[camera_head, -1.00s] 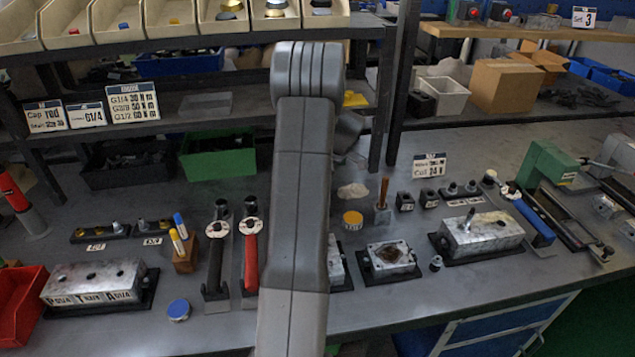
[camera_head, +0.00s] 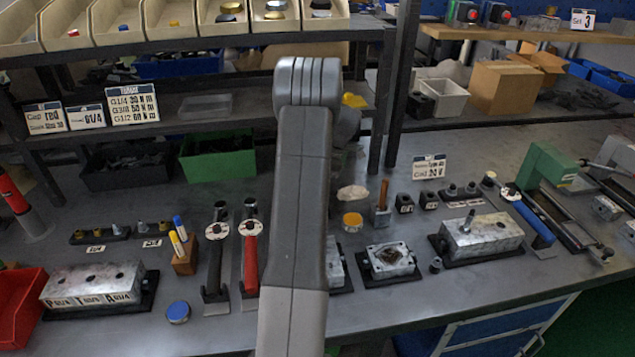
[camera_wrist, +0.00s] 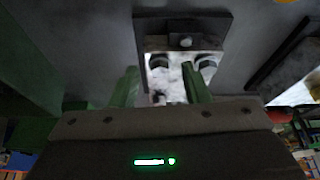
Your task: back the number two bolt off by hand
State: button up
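In the wrist view a pale metal block (camera_wrist: 176,82) stands on a dark base plate (camera_wrist: 140,32). Two bolt heads show on it, a left one (camera_wrist: 158,62) and a right one (camera_wrist: 207,62); no number is readable, so I cannot tell which is number two. My gripper (camera_wrist: 160,72) has its two green fingers apart, with the block and the left bolt head showing in the gap. Nothing is held, and contact cannot be told. In the head view my arm hides the gripper and most of a block (camera_head: 335,268) behind it.
A red-handled tool (camera_head: 250,255) and a black-handled tool (camera_head: 215,265) stand left of my arm. A small open-topped block (camera_head: 378,274) and a long valve block (camera_head: 482,236) are to the right. A yellow-lidded jar (camera_head: 352,221) stands behind. The bench front is mostly clear.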

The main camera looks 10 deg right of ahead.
jog(key=shift+r, duration=0.1)
jog(key=v, duration=1.3)
jog(key=shift+r, duration=0.25)
jog(key=shift+f, duration=0.1)
jog(key=x, duration=1.3)
jog(key=shift+f, duration=0.35)
jog(key=shift+r, duration=0.1)
